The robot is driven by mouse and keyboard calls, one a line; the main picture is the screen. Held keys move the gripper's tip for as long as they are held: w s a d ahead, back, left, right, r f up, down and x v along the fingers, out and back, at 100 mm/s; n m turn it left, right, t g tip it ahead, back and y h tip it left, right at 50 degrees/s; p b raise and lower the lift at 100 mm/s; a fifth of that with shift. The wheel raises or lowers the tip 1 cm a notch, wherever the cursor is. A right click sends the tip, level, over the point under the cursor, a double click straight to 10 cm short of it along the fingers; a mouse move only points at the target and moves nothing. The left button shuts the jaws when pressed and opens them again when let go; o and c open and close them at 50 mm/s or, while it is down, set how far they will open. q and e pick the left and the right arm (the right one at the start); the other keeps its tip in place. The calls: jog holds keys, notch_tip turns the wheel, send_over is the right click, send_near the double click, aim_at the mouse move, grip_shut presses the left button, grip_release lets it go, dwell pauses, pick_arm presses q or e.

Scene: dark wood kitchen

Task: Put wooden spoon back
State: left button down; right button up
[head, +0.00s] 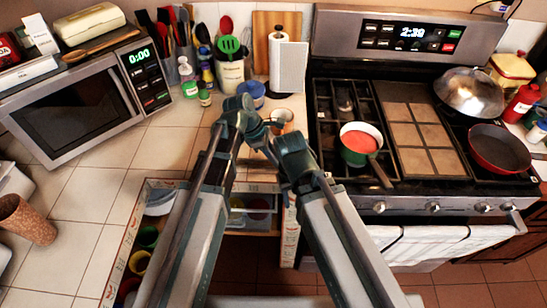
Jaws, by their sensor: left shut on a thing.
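A wooden spoon (100,46) lies on top of the microwave at the upper left. Its bowl end is to the left, and no gripper is near it. My left gripper (238,108) is over the counter in front of the utensil crock (230,76). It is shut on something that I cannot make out. My right arm ends close beside it, and the right gripper (266,132) is partly hidden, so its jaws cannot be read. The crock holds a red spoon and a green slotted turner.
A microwave (78,105) stands at left and a stove (415,120) at right, with a pot (360,142) and red pan (497,150). A blue jar (251,93) and a small bowl (281,118) sit close to my grippers. The left counter is mostly clear.

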pick_arm(q)
jog(key=c, duration=0.7)
grip_release()
jog(key=shift+r, duration=0.1)
jog(key=p+v, duration=1.1)
jog(key=s+m+y, duration=0.2)
jog(key=s+m, duration=0.2)
jog(key=m, duration=0.3)
jog(key=s+a+m+y, duration=0.1)
jog(key=s+m+y, duration=0.1)
jog(key=s+m, duration=0.3)
jog(key=s+f+m+y, duration=0.1)
jog(key=s+m+y, duration=0.1)
jog(key=s+m, duration=0.3)
jog(key=shift+a+m, duration=0.2)
jog(key=shift+m, duration=2)
